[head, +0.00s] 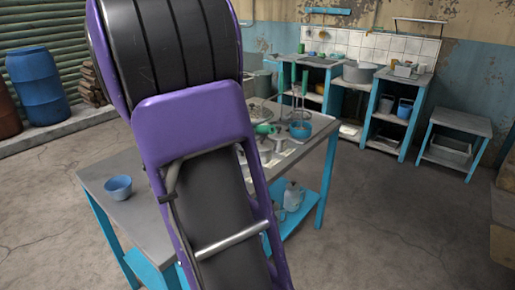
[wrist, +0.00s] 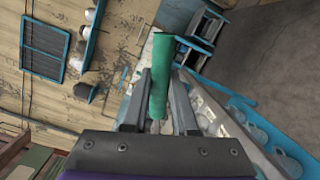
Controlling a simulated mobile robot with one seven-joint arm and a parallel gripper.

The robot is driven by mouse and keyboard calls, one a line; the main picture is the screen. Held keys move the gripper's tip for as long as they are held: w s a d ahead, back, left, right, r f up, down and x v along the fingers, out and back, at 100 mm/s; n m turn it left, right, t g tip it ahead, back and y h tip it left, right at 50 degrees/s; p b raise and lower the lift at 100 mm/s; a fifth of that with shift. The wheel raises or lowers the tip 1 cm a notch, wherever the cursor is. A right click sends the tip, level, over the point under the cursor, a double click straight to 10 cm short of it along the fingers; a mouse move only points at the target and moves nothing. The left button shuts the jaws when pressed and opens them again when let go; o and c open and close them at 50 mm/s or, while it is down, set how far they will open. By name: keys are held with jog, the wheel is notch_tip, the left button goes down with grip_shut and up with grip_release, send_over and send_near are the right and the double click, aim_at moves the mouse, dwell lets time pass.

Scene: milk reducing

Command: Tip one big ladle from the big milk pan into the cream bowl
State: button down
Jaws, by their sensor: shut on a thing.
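My gripper (wrist: 161,80) is shut on a green handle (wrist: 158,95) in the wrist view, one finger on each side. This looks like the ladle's handle; its scoop is not visible, so I cannot tell what is in it. In the head view my arm hides the gripper. A blue bowl (head: 118,187), perhaps the cream bowl, stands empty-looking on the grey table's left end. A blue pan (head: 301,131) with upright thin handles stands at the table's far right. A large grey pot (head: 360,72) is on the back counter. Which is the big milk pan is unclear.
The grey table (head: 100,205) is partly hidden by my arm. A green object (head: 265,129) and small metal items lie near the blue pan. Jugs (head: 292,195) stand on the lower shelf.

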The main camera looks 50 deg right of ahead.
jog(key=shift+w+r+n, duration=0.35)
jog(key=shift+r+n, duration=0.05)
jog(key=shift+r, duration=0.25)
jog(key=w+r+n+p, duration=0.3)
jog(key=w+n, duration=0.1)
jog(key=w, duration=0.3)
jog(key=w+d+r+n+p, duration=0.1)
jog(key=w+r+n+p, duration=0.2)
jog(key=w, duration=0.5)
jog(key=w+d+r+n+p, duration=0.1)
jog(key=w+r+n+p, duration=0.3)
jog(key=w, duration=0.4)
jog(key=shift+w+d+n+p, duration=0.2)
jog(key=shift+n+p, duration=0.55)
jog(key=shift+n, duration=0.45)
